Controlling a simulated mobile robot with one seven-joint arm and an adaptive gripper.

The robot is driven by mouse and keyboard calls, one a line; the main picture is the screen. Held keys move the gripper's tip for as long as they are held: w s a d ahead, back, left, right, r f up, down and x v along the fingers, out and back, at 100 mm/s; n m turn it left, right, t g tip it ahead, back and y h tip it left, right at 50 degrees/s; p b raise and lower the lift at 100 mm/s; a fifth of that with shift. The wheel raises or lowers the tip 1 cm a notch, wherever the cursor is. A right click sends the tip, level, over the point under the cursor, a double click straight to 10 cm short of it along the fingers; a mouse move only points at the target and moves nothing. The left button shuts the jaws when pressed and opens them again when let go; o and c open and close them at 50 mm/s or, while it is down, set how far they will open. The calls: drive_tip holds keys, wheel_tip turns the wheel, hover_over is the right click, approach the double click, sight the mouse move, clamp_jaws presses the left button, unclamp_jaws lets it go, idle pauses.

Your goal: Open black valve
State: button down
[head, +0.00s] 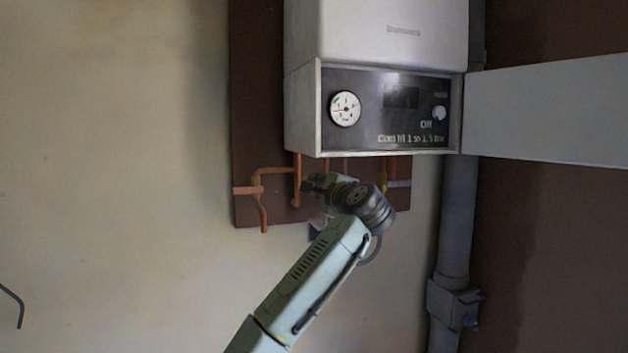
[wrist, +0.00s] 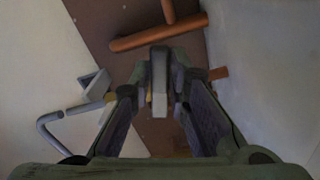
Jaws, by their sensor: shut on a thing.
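The black valve's dark handle (wrist: 159,75) stands between the two fingers of my gripper (wrist: 160,92) in the wrist view. The fingers are shut on this handle. In the head view my gripper (head: 318,186) is at the pipes just under the boiler (head: 380,30). There my gripper and wrist hide most of the valve, so its turn angle is hard to tell.
Copper pipes (head: 263,195) run on a brown board (head: 255,90) left of my gripper. The boiler's front flap (head: 545,110) sticks out to the right. A thick grey pipe (head: 457,225) runs down the wall. A bent grey tube (wrist: 62,117) shows in the wrist view.

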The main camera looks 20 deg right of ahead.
drive_tip(key=m, duration=0.1)
drive_tip(key=r+m, duration=0.1)
drive_tip(key=m, duration=0.1)
drive_tip(key=d+m, duration=0.1)
drive_tip(key=shift+r, duration=0.25)
drive_tip(key=shift+m, duration=0.3)
drive_tip(key=shift+d+r+m, duration=0.25)
drive_tip(key=shift+d+m, duration=0.15)
drive_tip(key=shift+m, duration=0.9)
drive_tip(key=shift+d+r+m, duration=0.2)
drive_tip(key=shift+d+m, duration=0.25)
drive_tip(key=shift+m, duration=0.85)
drive_tip(key=shift+d+r+m, duration=0.25)
drive_tip(key=shift+d+m, duration=0.15)
drive_tip(key=shift+m, duration=0.9)
